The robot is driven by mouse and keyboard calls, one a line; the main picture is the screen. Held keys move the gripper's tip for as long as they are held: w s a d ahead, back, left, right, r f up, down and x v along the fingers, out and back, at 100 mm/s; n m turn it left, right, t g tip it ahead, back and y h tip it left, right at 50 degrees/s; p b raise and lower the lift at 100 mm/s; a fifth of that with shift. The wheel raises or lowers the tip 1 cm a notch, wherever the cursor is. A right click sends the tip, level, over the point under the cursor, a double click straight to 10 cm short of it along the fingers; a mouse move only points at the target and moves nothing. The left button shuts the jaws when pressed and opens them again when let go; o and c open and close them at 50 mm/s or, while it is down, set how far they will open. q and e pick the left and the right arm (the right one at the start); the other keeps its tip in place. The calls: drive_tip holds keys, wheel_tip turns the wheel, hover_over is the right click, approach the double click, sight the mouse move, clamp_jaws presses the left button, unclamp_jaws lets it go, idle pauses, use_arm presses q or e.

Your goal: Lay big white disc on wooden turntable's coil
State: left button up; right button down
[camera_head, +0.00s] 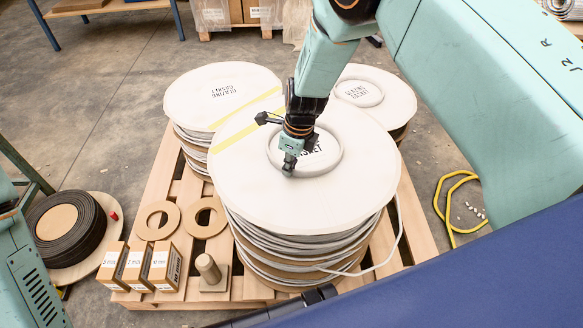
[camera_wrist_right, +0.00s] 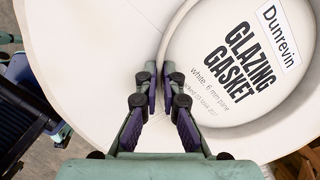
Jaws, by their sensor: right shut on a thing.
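The big white disc (camera_head: 250,190) lies flat on top of the front coil stack (camera_head: 300,250), with a raised ring and black "GLAZING GASKET" print at its middle. My right gripper (camera_head: 288,168) comes down at the left part of this ring. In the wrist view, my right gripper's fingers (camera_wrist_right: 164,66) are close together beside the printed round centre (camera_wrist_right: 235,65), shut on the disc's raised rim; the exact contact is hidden. The wooden turntable (camera_head: 92,262) is at the left with a dark coil (camera_head: 62,232) on it. My left gripper is out of view.
Two more white-topped stacks stand behind, at left (camera_head: 215,90) and right (camera_head: 385,88). The wooden pallet (camera_head: 150,190) also carries wooden rings (camera_head: 157,221), small boxes (camera_head: 135,265) and a peg on a base (camera_head: 208,270). A yellow hose (camera_head: 440,205) lies on the floor at right.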

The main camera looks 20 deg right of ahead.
wheel_tip(320, 180, up, 7)
drive_tip(key=shift+f+p, duration=0.2)
drive_tip(key=shift+p, duration=0.75)
drive_tip(key=shift+a, duration=0.1)
